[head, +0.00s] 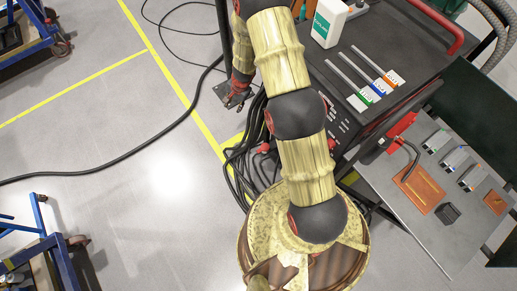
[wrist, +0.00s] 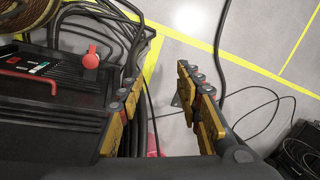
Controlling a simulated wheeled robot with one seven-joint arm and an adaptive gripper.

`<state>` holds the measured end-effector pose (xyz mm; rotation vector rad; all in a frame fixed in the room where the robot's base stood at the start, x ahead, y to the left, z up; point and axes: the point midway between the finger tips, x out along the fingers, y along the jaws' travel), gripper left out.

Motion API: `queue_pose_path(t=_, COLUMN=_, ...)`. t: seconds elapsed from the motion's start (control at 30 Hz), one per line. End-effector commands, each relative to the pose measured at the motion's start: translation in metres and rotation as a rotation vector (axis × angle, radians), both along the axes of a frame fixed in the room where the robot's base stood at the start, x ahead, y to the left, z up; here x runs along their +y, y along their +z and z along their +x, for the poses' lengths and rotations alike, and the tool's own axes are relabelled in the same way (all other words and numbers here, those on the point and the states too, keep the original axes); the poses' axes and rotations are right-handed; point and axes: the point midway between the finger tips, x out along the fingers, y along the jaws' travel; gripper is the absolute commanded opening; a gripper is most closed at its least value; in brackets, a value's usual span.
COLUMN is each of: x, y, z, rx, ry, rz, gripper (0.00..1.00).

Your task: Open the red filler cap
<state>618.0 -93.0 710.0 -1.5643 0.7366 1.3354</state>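A red rounded knob (wrist: 91,57) stands on top of a black machine (wrist: 70,95) in the wrist view, left of my gripper. It looks like the red filler cap, but I cannot be sure. My gripper (wrist: 160,76) is open, its two yellow-and-grey fingers wide apart with nothing between them. Cables and floor show beyond them. The knob is outside the fingers and not touched. In the head view my gripper (head: 236,97) hangs over the floor left of the black machine (head: 345,75), partly hidden by my arm.
Black cables (head: 243,170) bunch beside the machine. A red bar handle (wrist: 28,80) lies across its top. In the head view a white bottle (head: 330,22) stands on the machine, and a grey table (head: 425,215) with small parts is at right. Floor at left is largely clear.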

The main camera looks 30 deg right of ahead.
Motion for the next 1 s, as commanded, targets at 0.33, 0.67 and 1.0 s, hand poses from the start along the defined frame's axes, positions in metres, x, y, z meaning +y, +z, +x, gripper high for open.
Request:
queue_pose_path(t=0.33, x=-0.042, y=-0.175, z=-0.074, rx=0.179, ry=-0.279, rz=-0.039, gripper=0.35)
queue_pose_path(t=0.67, x=-0.054, y=-0.241, z=-0.121, rx=0.255, ry=-0.388, rz=-0.073, gripper=0.35)
queue_pose_path(t=1.0, x=-0.054, y=-0.286, z=-0.122, rx=0.257, ry=-0.39, rz=-0.073, gripper=0.35)
